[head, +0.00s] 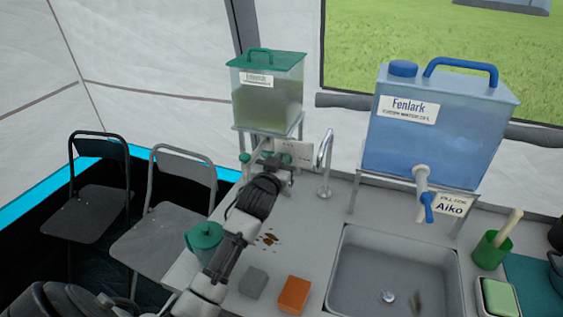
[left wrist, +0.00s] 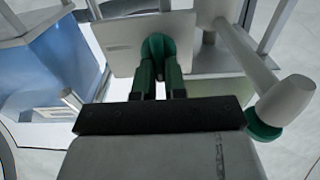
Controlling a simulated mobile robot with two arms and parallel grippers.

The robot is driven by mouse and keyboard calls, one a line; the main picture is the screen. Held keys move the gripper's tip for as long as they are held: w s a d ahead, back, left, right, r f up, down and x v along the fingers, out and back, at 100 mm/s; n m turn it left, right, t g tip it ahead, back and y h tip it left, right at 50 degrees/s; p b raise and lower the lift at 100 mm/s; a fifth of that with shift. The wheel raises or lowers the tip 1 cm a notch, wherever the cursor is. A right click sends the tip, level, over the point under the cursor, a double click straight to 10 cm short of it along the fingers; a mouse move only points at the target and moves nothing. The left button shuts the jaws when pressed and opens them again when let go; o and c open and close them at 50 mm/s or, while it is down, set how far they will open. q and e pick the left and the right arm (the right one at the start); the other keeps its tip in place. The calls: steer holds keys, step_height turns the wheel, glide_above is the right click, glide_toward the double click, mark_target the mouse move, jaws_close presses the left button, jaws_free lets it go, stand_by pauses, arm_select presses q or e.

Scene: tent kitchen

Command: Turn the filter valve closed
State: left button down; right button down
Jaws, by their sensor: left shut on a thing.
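The green-lidded filter tank (head: 268,90) stands on a metal frame at the back of the counter, with murky liquid inside. The filter valve is a green handle (left wrist: 158,45) in front of a pale plate, below the tank. My left gripper (head: 280,161) reaches up to it from the front. In the left wrist view its fingers (left wrist: 158,78) are shut on the green valve handle, which they partly hide. In the head view my wrist and gripper cover much of the valve. My right gripper is not in view.
A blue water tank (head: 435,128) with a tap (head: 424,190) stands right of the filter. A faucet (head: 325,165) rises between them, behind the sink (head: 395,265). A green pitcher (head: 204,242), a grey block (head: 253,282) and an orange block (head: 293,294) lie near my arm.

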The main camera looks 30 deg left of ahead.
arm_select(q)
steer(key=shift+m, duration=0.3)
steer(key=shift+w+d+f+m+p, duration=0.15)
steer(key=shift+m+p, duration=0.65)
steer(key=shift+m, duration=2.1)
steer(key=shift+s+d+f+m+p, duration=0.2)
steer(key=shift+m+p, duration=0.55)
steer(key=shift+m, duration=2.15)
steer(key=shift+w+d+f+m+p, duration=0.25)
steer(key=shift+m+p, duration=0.55)
steer(key=shift+m, duration=2.1)
steer(key=c, duration=1.2)
jaws_free()
